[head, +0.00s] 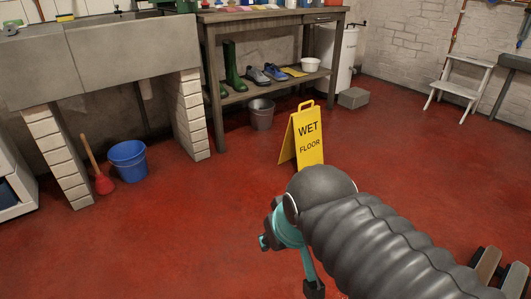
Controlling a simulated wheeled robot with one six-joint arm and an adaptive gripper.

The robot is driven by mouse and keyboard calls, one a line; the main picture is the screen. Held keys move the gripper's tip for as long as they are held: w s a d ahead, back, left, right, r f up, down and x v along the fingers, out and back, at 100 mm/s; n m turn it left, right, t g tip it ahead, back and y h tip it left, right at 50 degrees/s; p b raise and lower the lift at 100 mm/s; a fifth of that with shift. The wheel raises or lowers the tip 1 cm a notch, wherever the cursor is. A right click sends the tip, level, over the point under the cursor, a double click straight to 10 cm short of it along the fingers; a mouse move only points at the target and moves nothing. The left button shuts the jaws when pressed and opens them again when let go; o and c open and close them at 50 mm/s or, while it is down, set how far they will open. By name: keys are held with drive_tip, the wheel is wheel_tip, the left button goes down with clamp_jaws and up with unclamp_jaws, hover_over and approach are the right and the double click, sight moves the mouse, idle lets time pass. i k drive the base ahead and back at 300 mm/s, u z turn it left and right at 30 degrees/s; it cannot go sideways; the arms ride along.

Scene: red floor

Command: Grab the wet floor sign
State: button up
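The wet floor sign (309,133) is a yellow folding A-frame with black "WET FLOOR" lettering and a handle loop at its top. It stands upright and open on the red floor in the head view, right of centre, in front of the workbench. My arm, with its dark ribbed cover and teal joint, reaches in from the lower right. The top of the arm's bend lies just below the sign in the picture and may cover a bit of its lower edge.
A workbench (217,110) stands behind the sign, with a grey bucket (261,115) by it. A blue bucket (128,161) and a red plunger (104,184) are at left. A grey block (353,98) and white step stool (458,90) stand farther right. Floor around the sign is mostly clear.

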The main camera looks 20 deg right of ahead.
sight(303, 138)
drive_tip(key=z, duration=1.2)
drive_tip(key=i, duration=1.45)
drive_tip(key=u, duration=1)
drive_tip(key=i, duration=0.55)
drive_tip(key=u, duration=0.6)
